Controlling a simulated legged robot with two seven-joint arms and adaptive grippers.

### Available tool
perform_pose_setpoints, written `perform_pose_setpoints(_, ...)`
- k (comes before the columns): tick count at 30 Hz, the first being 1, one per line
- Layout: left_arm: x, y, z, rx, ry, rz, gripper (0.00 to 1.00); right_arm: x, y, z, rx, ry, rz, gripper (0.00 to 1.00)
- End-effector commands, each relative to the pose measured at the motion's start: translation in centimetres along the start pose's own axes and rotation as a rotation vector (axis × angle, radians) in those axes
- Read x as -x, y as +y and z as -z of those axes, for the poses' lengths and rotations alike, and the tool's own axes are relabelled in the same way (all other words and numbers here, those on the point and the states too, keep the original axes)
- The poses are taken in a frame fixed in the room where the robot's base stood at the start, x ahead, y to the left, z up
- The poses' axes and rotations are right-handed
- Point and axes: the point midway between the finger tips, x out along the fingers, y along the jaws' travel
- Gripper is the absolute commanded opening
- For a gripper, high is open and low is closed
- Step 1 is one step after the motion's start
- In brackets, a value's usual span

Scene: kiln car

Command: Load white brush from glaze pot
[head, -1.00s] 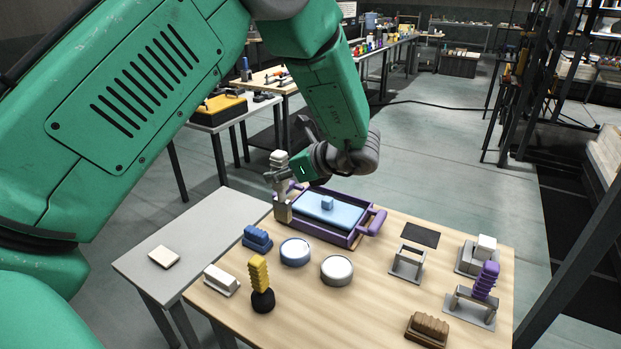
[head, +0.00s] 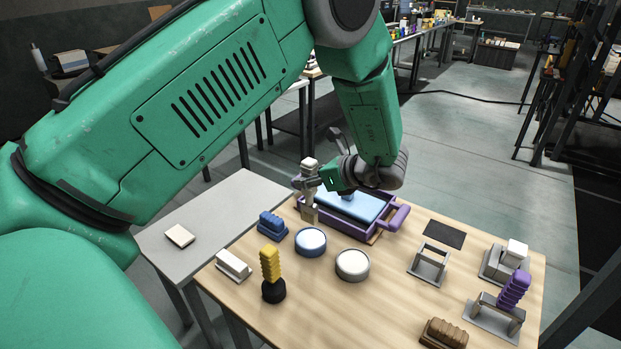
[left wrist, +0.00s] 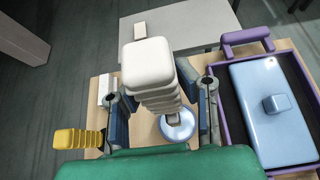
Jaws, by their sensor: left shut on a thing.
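My left gripper (head: 308,186) is shut on the white brush (head: 309,165), which hangs upright with its pale tan bristle end down. The left wrist view shows the brush's ribbed white handle (left wrist: 148,62) between the two fingers of the left gripper (left wrist: 160,98). The brush is just behind a blue-rimmed round pot (head: 311,241) with a pale top; in the wrist view this pot (left wrist: 178,126) shows partly below the brush. I cannot tell whether the bristles touch anything. A second round pot (head: 352,264), grey-white, stands to its right. My right gripper is not in view.
A purple tray (head: 397,217) with a light blue slab stands behind the pots. A yellow-handled brush (head: 270,265), a blue block (head: 272,226) and a white block (head: 234,265) stand to the left. Metal stands (head: 428,264) are on the right. The front middle of the table is clear.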

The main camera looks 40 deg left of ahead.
Motion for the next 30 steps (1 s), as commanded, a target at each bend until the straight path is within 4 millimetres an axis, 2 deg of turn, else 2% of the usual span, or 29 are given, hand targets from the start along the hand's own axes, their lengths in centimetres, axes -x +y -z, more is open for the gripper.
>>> perform_pose_setpoints(8,-0.5,0.1,2.1,-0.001,-0.006,0.001,0.00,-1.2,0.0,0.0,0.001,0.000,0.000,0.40)
perform_pose_setpoints(16,-2.1,-0.1,4.4,-0.001,-0.004,0.001,0.00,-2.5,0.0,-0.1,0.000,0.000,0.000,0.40)
perform_pose_setpoints(23,-2.7,-0.1,4.9,0.001,-0.002,0.001,0.00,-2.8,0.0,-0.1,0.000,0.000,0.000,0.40)
perform_pose_setpoints(30,-2.4,-0.1,4.9,0.000,-0.003,0.001,0.00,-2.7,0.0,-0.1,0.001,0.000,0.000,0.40)
